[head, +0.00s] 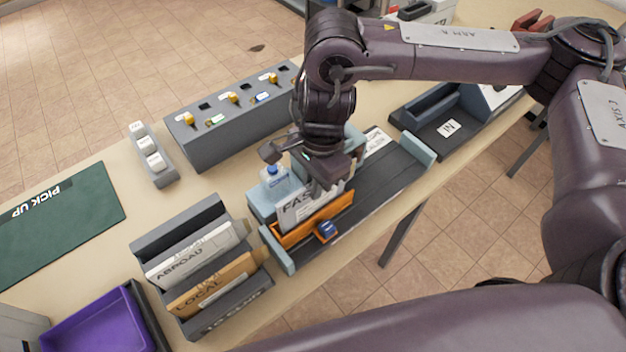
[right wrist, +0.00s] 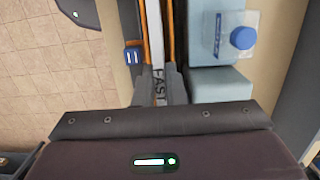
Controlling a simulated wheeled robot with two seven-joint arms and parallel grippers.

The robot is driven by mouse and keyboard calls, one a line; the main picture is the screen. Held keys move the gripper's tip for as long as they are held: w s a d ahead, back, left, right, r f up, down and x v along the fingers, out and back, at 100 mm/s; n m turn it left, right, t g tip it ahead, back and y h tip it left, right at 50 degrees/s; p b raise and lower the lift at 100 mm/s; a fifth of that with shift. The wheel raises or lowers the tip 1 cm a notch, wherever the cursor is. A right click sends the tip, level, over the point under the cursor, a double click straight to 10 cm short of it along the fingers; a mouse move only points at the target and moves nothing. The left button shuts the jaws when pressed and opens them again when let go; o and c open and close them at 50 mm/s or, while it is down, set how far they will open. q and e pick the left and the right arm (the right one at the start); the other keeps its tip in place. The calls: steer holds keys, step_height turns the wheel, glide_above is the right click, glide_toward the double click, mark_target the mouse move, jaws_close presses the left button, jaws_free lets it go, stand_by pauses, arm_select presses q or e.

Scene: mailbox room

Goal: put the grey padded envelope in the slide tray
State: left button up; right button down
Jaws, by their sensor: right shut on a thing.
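A pale grey envelope (head: 297,210) marked FAST stands on edge behind the front wall of an orange slide tray (head: 287,237). In the right wrist view the envelope (right wrist: 154,35) is a thin strip between the two orange walls (right wrist: 172,40). The orange tray has a blue knob (head: 326,230) and sits at the left end of a long dark track (head: 385,185) with light blue ends. My right gripper (head: 322,180) points down and is shut on the envelope's upper edge; its fingers (right wrist: 160,88) hide part of it. My left gripper is not in view.
A clear blue-capped bottle (head: 273,174) stands close behind the orange tray. A grey rack (head: 180,228) with ABROAD and LOCAL mail is to the left. A grey box (head: 235,125) with yellow knobs stands behind. A dark IN tray (head: 440,125) is at right.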

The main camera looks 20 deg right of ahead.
steer(key=shift+f+b, duration=1.05)
steer(key=shift+f, duration=0.15)
steer(key=c, duration=1.4)
jaws_free()
steer(key=shift+r, duration=0.1)
step_height(320, 180, up, 7)
steer(key=p, duration=0.6)
steer(key=shift+p, duration=0.3)
